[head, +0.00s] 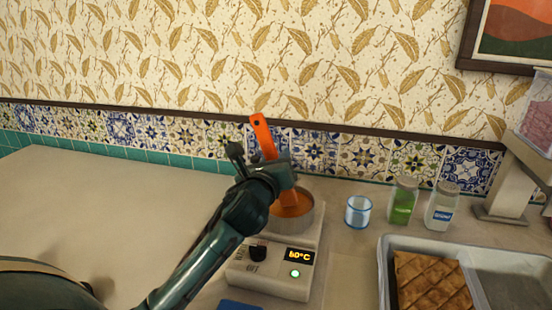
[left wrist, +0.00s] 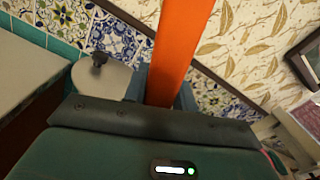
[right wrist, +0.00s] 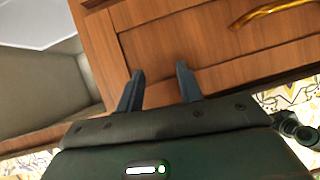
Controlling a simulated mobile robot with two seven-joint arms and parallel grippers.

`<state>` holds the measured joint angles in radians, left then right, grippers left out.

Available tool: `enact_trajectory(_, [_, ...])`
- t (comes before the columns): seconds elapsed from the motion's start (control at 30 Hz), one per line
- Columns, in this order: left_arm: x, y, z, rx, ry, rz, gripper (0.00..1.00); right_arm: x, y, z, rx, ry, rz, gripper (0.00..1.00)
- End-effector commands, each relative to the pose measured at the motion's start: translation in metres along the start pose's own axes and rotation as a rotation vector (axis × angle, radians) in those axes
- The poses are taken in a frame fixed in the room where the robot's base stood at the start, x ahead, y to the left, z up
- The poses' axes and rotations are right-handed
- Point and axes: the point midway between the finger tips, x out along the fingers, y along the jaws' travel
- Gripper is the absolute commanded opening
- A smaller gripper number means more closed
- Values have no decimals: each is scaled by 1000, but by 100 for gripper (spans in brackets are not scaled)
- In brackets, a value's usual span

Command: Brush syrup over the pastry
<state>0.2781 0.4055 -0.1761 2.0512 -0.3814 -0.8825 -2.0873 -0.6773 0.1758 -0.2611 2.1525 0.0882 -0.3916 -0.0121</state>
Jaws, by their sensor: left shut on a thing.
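My left gripper (head: 277,178) is shut on an orange brush (head: 262,136), which stands nearly upright, a little tilted. The brush's orange handle fills the middle of the left wrist view (left wrist: 181,50). Its lower end is over or in a small metal pot of amber syrup (head: 303,218); my gripper partly hides the pot, and I cannot see the bristles. The brown pastry (head: 430,284), scored in diamonds, lies in a grey tray (head: 384,268) at the lower right. My right gripper (right wrist: 160,85) is open and empty, in front of a wooden drawer front.
The pot sits on a white hot plate (head: 268,283) reading about 60°C. A grey stand (head: 507,195) is at right. The left counter is clear.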

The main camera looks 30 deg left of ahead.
Motion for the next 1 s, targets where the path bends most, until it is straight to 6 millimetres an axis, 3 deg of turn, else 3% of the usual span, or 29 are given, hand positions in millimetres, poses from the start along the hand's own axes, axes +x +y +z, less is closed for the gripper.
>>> enact_trajectory(0.27, [0, 1, -2, 0, 5, 2, 4, 0, 0, -1, 4, 2, -1, 36])
enact_trajectory(0.5, [0, -8, 20, 1, 4, 2, 4, -13, 0, -24, -27, -1, 11, 36])
enact_trajectory(1.0, [0, -22, 59, 1, 2, 0, 4, -28, 9, -30, -61, -79, 47, 36])
